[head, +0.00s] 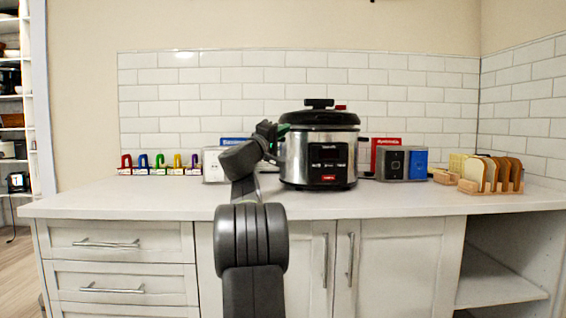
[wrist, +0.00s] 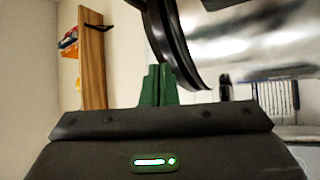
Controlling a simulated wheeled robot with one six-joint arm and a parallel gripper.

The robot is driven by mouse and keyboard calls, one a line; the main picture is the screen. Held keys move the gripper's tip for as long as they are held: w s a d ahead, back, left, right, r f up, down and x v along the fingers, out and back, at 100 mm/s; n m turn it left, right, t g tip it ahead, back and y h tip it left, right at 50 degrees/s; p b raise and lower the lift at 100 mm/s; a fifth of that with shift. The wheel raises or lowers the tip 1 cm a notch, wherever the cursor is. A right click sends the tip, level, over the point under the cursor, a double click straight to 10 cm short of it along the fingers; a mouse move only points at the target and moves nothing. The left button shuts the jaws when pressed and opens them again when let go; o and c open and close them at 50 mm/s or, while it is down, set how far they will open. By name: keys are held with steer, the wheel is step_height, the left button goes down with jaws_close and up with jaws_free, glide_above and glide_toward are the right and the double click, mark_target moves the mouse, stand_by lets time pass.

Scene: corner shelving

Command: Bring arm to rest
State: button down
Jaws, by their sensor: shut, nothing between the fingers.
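My arm reaches over the counter (head: 150,200) in the head view, bent at the elbow. My gripper (head: 283,129) is close to the upper left side of a silver and black cooker (head: 318,150). In the wrist view, the green fingers of my gripper (wrist: 158,85) are together with nothing between them. The cooker's dark curved rim (wrist: 180,50) is just beyond them, and its shiny body fills the upper right. I cannot tell whether the fingers touch the cooker.
Several coloured tags (head: 160,165) stand at the left. A grey box (head: 213,163) is behind my arm. A grey and blue box (head: 402,163) and a wooden rack with bread slices (head: 490,176) are at the right. The counter's front left is clear.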

steer(key=w+d+r+p, duration=0.1)
steer(key=d+r, duration=0.4)
steer(key=d, duration=0.2)
steer(key=shift+d, duration=0.4)
steer(key=shift+w, duration=0.1)
stand_by(0.5)
